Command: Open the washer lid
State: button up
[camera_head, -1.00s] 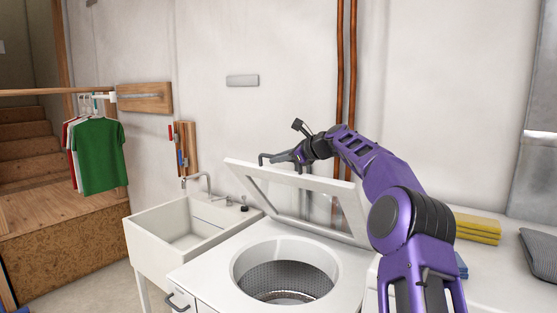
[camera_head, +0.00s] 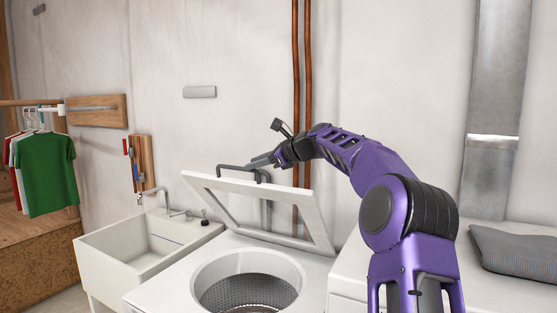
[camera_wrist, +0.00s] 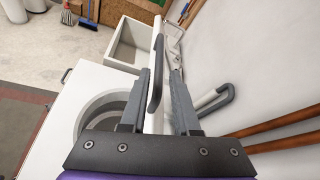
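The washer lid (camera_head: 318,225) is a white frame with a window. In the head view it stands raised and tilted back, with the round drum opening (camera_head: 248,282) of the washer uncovered below. A dark grey handle (camera_head: 238,168) is at the lid's upper edge. My gripper (camera_head: 258,163) is at that upper edge, beside the handle. In the wrist view its two fingers (camera_wrist: 162,90) are spread, with the white lid edge and the handle (camera_wrist: 155,78) between them. A gap shows on the right finger's side; contact with the left finger is unclear.
A white sink (camera_head: 125,258) with a faucet stands left of the washer. Copper pipes (camera_head: 301,100) run up the wall behind the lid. A white surface with a grey cushion (camera_head: 515,250) is at right. Shirts (camera_head: 48,172) hang at far left.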

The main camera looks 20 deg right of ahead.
jog(key=v, duration=0.9)
jog(key=shift+s, duration=0.2)
jog(key=shift+d+r, duration=0.1)
jog(key=shift+d, duration=0.05)
